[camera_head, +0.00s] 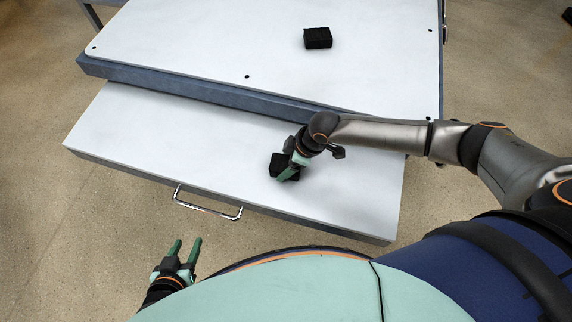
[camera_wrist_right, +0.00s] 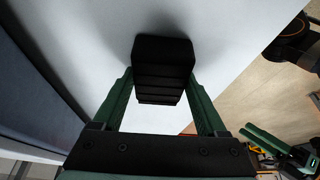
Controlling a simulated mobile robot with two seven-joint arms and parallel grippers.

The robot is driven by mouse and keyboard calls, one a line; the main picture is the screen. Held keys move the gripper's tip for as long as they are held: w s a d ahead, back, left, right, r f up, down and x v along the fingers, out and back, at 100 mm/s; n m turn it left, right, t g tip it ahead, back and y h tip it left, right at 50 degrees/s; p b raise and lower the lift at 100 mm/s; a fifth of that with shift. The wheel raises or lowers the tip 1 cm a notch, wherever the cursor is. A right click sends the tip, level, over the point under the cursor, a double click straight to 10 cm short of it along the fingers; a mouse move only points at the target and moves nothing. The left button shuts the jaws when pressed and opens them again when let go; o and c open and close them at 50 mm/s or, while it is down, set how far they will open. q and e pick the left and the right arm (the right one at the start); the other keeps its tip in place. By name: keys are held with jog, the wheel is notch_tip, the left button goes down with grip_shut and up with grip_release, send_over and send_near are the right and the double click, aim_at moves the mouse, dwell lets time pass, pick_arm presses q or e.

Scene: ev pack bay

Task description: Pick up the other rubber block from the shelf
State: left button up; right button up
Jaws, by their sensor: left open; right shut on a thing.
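A black rubber block (camera_head: 280,165) is at the lower white shelf, between the fingers of my right gripper (camera_head: 290,172). In the right wrist view the ribbed block (camera_wrist_right: 163,72) sits between the two green fingers (camera_wrist_right: 161,98), which are shut on it. I cannot tell whether it touches the shelf. A second black block (camera_head: 318,38) lies on the upper white surface, away from both grippers. My left gripper (camera_head: 183,252) is open and empty, over the floor left of my base.
The lower shelf (camera_head: 150,135) is a pulled-out board with a metal handle (camera_head: 207,205) on its front edge. The upper surface (camera_head: 190,45) is a raised step behind it. Both are mostly clear.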

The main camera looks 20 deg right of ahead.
jog(key=c, duration=0.4)
jog(key=shift+r, duration=0.1)
